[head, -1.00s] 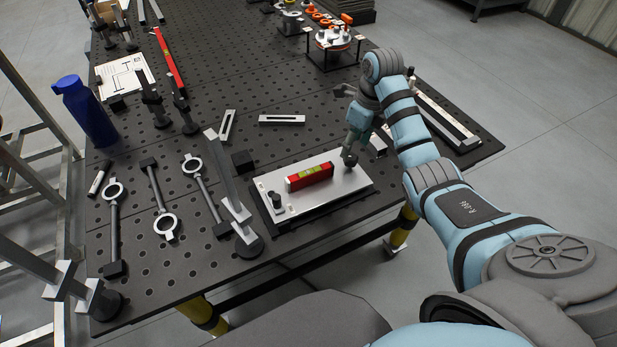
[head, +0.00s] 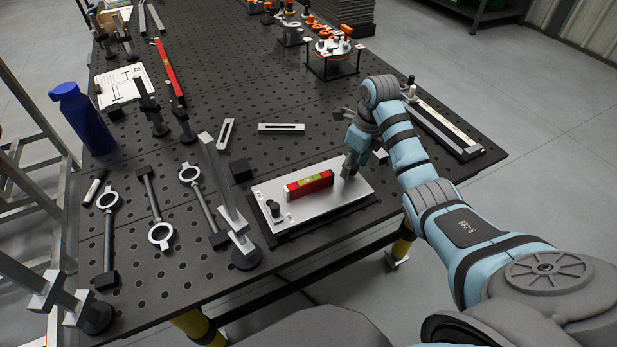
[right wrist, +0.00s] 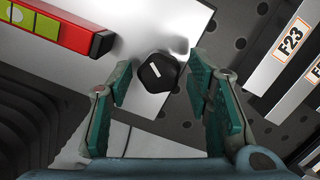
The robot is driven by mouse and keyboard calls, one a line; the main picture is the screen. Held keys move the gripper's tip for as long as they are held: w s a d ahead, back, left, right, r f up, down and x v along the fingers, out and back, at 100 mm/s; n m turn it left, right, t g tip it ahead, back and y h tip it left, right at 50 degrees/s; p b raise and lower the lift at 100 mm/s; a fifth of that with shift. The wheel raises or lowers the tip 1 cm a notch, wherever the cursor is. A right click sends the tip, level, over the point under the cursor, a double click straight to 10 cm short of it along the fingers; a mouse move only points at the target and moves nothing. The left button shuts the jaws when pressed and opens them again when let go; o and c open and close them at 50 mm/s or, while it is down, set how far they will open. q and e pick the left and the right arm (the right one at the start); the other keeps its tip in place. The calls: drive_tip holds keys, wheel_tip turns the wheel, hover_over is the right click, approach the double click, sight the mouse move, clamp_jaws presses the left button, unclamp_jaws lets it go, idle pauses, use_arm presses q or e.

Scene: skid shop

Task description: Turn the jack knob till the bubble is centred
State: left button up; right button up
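A red spirit level (head: 309,184) with a yellow-green vial lies on a pale metal plate (head: 330,205) near the table's front edge. The black jack knob (right wrist: 158,72), with a white mark on top, is at the plate's right end. My right gripper (right wrist: 160,82) is open, with a finger on each side of the knob and visible gaps. In the head view my right gripper (head: 347,172) hides the knob. My left gripper is not in view.
The perforated black table (head: 200,80) holds a dark post (head: 272,208) at the plate's left end, a metal clamp (head: 232,215), several ring-ended rods (head: 161,235) and a blue bottle (head: 82,118). A slotted bar (head: 281,128) lies behind the plate. A long rail (head: 445,130) lies right.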

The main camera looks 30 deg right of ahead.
drive_tip(key=c, duration=0.7)
drive_tip(key=shift+o, duration=0.2)
drive_tip(key=shift+a+r+m+p, duration=0.1)
drive_tip(key=shift+r+m+p, duration=0.1)
drive_tip(key=shift+m+p, duration=0.3)
drive_tip(key=m+p, duration=0.2)
drive_tip(key=m, duration=0.1)
drive_tip(key=shift+h, duration=0.3)
drive_tip(key=shift+f+m, duration=0.2)
drive_tip(key=shift+m, duration=0.2)
drive_tip(key=shift+s, duration=0.1)
drive_tip(key=shift+a+f, duration=0.1)
drive_tip(key=shift+f, duration=0.05)
